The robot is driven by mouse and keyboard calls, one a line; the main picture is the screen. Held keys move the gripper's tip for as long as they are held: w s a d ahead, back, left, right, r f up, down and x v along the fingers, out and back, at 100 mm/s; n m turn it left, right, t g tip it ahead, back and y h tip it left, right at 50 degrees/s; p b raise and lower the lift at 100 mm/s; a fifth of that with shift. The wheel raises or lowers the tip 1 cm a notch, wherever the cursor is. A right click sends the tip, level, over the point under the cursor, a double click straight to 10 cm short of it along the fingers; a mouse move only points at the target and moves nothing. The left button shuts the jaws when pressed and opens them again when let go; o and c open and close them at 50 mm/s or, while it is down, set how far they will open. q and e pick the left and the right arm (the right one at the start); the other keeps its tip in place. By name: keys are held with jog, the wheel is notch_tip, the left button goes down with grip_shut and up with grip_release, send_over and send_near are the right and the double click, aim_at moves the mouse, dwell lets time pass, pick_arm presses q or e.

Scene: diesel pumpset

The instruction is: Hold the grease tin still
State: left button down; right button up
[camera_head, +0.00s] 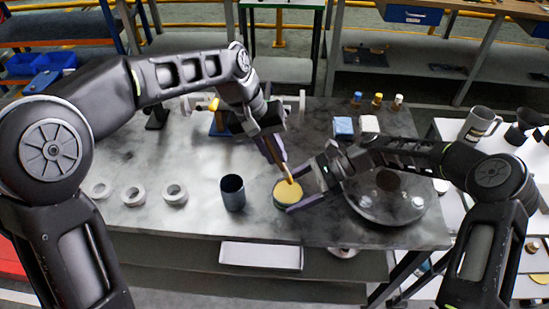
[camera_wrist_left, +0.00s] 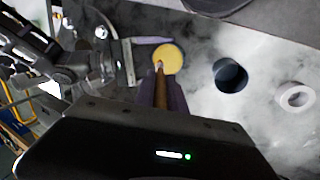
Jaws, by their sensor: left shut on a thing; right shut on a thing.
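The grease tin (camera_head: 281,199) is a short round tin with a yellow top, standing near the front edge of the grey table. My right gripper (camera_head: 298,188) comes from the right and is shut on the tin. My left gripper (camera_head: 276,153) is above and behind the tin, shut on a thin brown-handled brush (camera_head: 286,173) that slants down. The brush (camera_wrist_left: 160,88) and the yellow tin top (camera_wrist_left: 170,56) also show in the left wrist view. The brush tip is over the yellow top; I cannot tell whether it touches.
A dark open cup (camera_head: 232,193) stands just left of the tin. Three pale rings (camera_head: 174,194) lie farther left. A dark round plate (camera_head: 385,211) lies under my right arm. A blue block (camera_head: 343,126) and small capped bottles (camera_head: 377,101) stand at the back right.

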pick_arm(q)
jog(key=shift+r, duration=1.5)
pick_arm(e)
jog(key=o, duration=1.8)
jog(key=shift+w+d, duration=0.1)
jog(key=v, duration=1.2)
jog(key=shift+f, duration=0.1)
